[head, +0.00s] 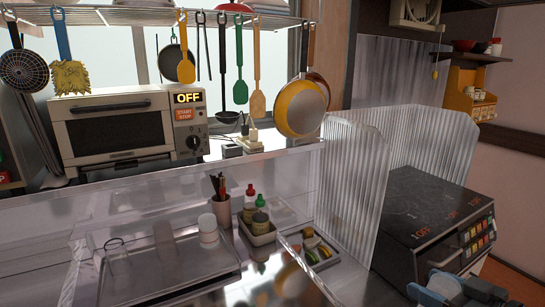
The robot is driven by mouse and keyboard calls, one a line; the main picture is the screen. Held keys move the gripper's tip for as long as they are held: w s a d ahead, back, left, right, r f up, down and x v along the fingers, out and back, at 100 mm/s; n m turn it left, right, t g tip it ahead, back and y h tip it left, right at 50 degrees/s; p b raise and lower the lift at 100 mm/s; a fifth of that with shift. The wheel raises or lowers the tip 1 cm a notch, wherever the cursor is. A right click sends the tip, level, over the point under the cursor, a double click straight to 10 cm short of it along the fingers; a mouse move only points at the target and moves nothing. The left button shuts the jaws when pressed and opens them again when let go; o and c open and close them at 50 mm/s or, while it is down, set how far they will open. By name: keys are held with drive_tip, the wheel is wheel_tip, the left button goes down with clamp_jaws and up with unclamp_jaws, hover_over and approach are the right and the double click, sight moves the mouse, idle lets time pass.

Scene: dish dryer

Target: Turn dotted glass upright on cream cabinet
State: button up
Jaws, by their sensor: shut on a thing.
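Several glasses stand on a clear tray-like surface at the lower left of the head view. One is whitish and cloudy (207,230), one is plain grey (165,243), and one is clear with a dark rim (117,252). I cannot make out dots on any of them, so I cannot tell whether the dotted glass is among them. I cannot pick out a cream cabinet. Pale blue and dark parts at the lower right edge look like my arm. My gripper's fingertips and anything between them do not show.
A ribbed clear screen (352,185) stands left of the black stove (425,210). A utensil cup (221,210) and a bottle caddy (258,228) stand beside the glasses. A toaster oven (115,130) sits behind. Pans and utensils hang from a rack above.

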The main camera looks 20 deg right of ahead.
drive_tip(key=w+a+f+m+h, duration=0.1)
drive_tip(key=a+f, duration=0.5)
drive_tip(key=f, duration=0.4)
drive_tip(key=w+a+f+h, duration=0.1)
drive_tip(key=a+f, duration=0.6)
drive_tip(key=f, duration=0.4)
drive_tip(key=shift+w+f+m, duration=0.2)
drive_tip(key=shift+m, duration=0.2)
drive_tip(key=shift+d, duration=0.2)
